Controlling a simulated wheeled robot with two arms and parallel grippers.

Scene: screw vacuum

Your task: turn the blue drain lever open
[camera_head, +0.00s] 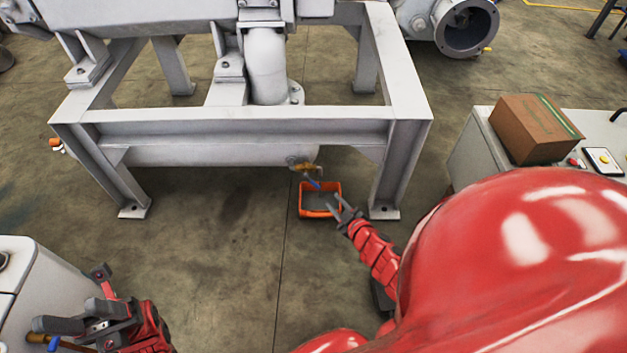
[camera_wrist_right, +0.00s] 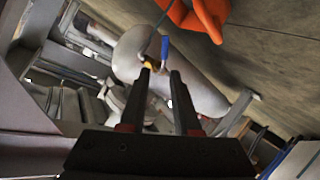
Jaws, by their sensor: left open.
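The blue drain lever (camera_head: 313,184) hangs from a brass valve (camera_head: 305,168) under the front of the grey machine frame. In the right wrist view the blue lever (camera_wrist_right: 164,48) shows just past my fingertips, in line with the gap between them. My right gripper (camera_head: 343,204) is open and empty beside the lever, to its lower right in the head view; its two fingers (camera_wrist_right: 162,69) stand apart. I cannot tell whether a finger touches the lever. My left gripper (camera_head: 72,318) is open at the lower left, far from the valve.
An orange tray (camera_head: 321,211) stands on the floor below the valve. The frame's beam (camera_head: 240,127) is above it and a frame leg (camera_head: 396,175) is to the right. A cardboard box (camera_head: 531,131) sits on a grey cabinet at the right. Floor in front is clear.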

